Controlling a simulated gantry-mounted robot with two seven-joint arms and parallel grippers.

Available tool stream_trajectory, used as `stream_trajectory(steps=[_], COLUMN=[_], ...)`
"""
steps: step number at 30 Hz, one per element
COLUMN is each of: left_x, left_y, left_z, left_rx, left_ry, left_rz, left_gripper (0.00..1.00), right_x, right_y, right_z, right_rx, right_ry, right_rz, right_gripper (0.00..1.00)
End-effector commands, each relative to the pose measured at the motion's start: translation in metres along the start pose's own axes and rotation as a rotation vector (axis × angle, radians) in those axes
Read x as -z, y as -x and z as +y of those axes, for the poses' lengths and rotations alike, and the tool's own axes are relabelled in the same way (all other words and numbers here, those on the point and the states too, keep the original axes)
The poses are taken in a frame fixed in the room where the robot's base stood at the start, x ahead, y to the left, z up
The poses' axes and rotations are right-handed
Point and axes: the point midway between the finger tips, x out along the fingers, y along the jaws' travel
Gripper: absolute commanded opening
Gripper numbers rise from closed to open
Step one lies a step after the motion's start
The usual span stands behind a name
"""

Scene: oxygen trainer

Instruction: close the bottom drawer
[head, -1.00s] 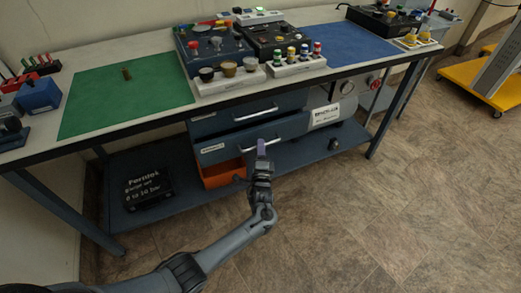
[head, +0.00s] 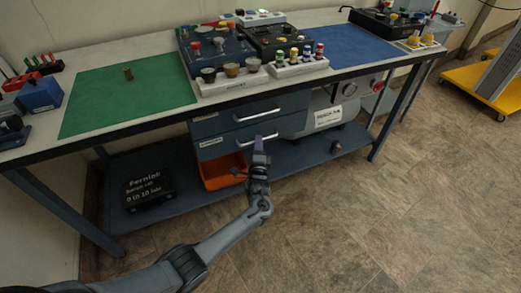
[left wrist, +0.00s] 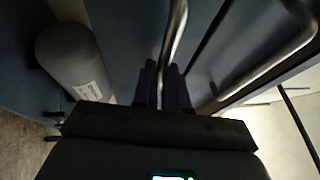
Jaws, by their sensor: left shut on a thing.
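The bottom drawer (head: 222,147) is the lower of two blue drawers under the bench, with a metal bar handle (head: 244,139). Its front now sits close beneath the top drawer (head: 222,122); I cannot tell if it is fully flush. My left gripper (head: 259,143) is at the right part of the handle. In the left wrist view the handle (left wrist: 176,35) runs between the dark fingers of my left gripper (left wrist: 163,82), which are shut on it. The top drawer's handle (left wrist: 275,72) shows to the right there. My right gripper is not in view.
An orange bin (head: 222,172) sits below the bottom drawer. A grey tank (head: 318,119) is right of the drawers, also in the left wrist view (left wrist: 72,62). A black case (head: 148,190) lies on the lower shelf (head: 290,155). The floor in front is clear.

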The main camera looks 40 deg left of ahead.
Motion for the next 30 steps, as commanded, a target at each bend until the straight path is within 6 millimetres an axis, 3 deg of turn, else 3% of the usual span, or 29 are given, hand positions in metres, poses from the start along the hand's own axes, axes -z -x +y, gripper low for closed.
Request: stream_trajectory(steps=[4, 5, 9, 20, 25, 30], left_x=[-0.002, -0.003, -0.002, -0.002, -0.002, -0.001], left_y=[0.001, 0.001, 0.001, 0.004, 0.019, 0.048], left_z=[0.003, 0.003, 0.003, 0.001, -0.001, -0.001], left_rx=[-0.007, -0.007, -0.006, -0.004, -0.005, -0.007], left_ry=[-0.003, -0.003, -0.003, -0.002, -0.003, -0.003], left_rz=[-0.003, -0.003, -0.003, -0.002, 0.0, 0.0], left_gripper=[0.0, 0.15, 0.37, 0.37, 0.37, 0.37], right_x=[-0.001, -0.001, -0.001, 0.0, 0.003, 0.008], right_y=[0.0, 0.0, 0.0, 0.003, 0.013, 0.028], right_z=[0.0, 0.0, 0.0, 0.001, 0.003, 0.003], right_rx=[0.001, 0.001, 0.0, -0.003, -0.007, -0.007], right_ry=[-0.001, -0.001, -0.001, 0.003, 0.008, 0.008], right_rz=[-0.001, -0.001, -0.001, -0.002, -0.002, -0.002], right_gripper=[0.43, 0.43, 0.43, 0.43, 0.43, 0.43])
